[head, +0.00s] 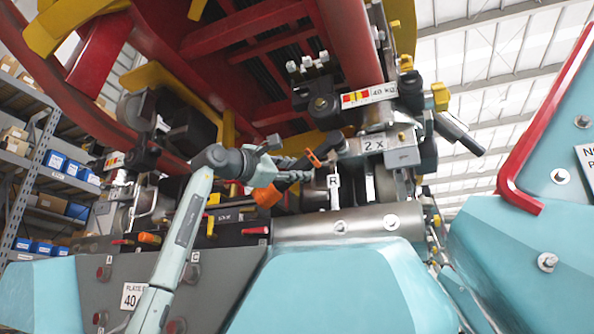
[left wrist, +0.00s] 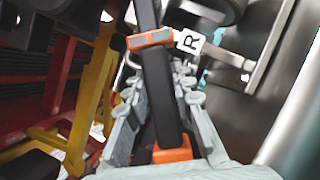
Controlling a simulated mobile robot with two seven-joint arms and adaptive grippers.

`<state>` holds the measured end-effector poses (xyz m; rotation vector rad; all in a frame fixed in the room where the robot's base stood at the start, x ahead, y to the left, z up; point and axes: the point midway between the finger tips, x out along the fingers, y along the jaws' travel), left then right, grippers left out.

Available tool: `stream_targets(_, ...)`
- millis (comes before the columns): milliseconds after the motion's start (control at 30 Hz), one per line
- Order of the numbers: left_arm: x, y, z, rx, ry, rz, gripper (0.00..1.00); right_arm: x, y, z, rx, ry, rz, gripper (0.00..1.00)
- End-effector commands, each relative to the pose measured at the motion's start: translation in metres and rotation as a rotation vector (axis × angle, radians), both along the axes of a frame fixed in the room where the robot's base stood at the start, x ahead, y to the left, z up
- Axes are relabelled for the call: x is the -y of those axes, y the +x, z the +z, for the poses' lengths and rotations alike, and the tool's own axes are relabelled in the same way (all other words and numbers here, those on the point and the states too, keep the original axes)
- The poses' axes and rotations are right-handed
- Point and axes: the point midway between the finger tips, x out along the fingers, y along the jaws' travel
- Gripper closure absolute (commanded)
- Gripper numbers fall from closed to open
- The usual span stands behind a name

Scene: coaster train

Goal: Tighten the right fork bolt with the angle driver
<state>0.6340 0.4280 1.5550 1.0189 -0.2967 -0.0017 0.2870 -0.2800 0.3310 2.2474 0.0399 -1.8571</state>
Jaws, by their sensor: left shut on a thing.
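My left gripper (head: 292,172) is shut on the angle driver, a black tool with an orange band (head: 313,158) and an orange end (head: 267,196). In the left wrist view the black driver body (left wrist: 161,95) lies between the fingers (left wrist: 158,85). The driver's far end reaches up to the right, beside the grey bracket marked 2X (head: 400,157). My right gripper is not in view.
The red coaster frame (head: 345,45) hangs overhead. A grey cylinder (head: 350,224) and a teal housing (head: 340,285) lie below the tool. A teal panel with a red rail (head: 516,185) stands at the right. Shelves with blue bins (head: 55,160) stand at the left.

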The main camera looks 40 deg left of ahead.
Motion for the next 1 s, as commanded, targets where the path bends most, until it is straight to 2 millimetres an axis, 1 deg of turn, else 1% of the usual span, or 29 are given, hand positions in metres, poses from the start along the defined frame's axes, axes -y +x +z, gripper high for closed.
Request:
stream_targets(33, 0.000, -0.001, 0.003, 0.008, 0.001, 0.001, 1.00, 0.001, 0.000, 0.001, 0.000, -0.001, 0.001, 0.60)
stream_targets(400, 0.001, -0.002, 0.003, 0.007, 0.001, 0.000, 1.00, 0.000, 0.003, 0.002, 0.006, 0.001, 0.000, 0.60)
stream_targets(533, 0.001, -0.003, 0.003, 0.007, 0.001, 0.000, 1.00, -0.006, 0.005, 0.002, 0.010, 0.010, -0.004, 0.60)
stream_targets(1000, 0.005, -0.022, 0.004, 0.011, 0.000, -0.002, 1.00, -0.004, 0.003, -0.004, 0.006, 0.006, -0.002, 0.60)
